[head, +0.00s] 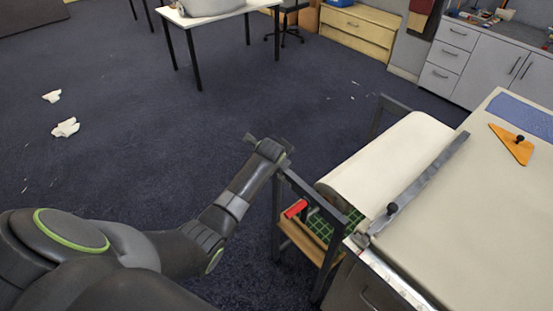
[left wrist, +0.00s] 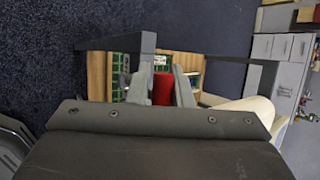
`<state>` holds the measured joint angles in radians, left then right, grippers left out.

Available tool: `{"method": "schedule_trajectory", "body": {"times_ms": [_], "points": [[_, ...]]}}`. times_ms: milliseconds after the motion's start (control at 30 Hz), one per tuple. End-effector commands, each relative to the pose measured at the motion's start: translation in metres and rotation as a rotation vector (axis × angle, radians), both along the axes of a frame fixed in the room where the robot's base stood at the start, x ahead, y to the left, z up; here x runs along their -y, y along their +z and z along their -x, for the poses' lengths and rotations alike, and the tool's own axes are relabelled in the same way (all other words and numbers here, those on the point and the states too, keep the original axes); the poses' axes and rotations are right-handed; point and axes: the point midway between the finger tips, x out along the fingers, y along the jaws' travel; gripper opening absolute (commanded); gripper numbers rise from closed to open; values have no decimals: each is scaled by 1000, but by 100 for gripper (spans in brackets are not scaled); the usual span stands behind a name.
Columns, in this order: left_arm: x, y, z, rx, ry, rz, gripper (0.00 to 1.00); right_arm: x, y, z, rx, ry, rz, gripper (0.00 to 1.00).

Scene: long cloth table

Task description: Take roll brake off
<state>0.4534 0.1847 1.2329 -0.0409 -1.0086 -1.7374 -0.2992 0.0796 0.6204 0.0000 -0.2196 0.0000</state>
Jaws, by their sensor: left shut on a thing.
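A red brake handle (head: 295,208) sits low on the roll stand, beside a green gridded panel (head: 320,228). The large cream roll (head: 380,160) lies in the stand at the end of the table. My left gripper (head: 272,149) is at the stand's near left corner; its fingers are mostly hidden in the head view. In the left wrist view its two grey fingers (left wrist: 164,84) are either side of the red handle (left wrist: 162,92), shut on it. My right gripper is not in view.
The stand's dark frame (head: 310,190) and wooden shelf (head: 305,240) surround the handle closely. A metal bar (head: 425,178) with a black knob crosses the cloth table (head: 470,220). An orange triangle (head: 513,145) lies there. Open carpet lies to the left, with white scraps (head: 66,128).

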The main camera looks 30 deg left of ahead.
Motion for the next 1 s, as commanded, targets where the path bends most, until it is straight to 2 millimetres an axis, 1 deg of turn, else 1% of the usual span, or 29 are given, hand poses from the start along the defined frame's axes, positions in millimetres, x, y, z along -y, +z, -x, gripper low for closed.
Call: {"method": "schedule_trajectory", "body": {"times_ms": [33, 467, 500, 600, 867, 1000], "points": [[9, -1, -1, 3, -4, 23, 0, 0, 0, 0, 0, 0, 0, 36], [9, -4, 1, -3, -3, 23, 0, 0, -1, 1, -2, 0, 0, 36], [9, -4, 1, -3, -3, 23, 25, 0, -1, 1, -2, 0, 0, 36], [9, -5, 1, -6, -3, 23, 38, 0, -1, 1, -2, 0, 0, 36], [9, -5, 2, -7, -3, 23, 38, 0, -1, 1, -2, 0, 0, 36], [10, -1, 4, -5, -4, 22, 38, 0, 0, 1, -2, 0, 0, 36]]}}
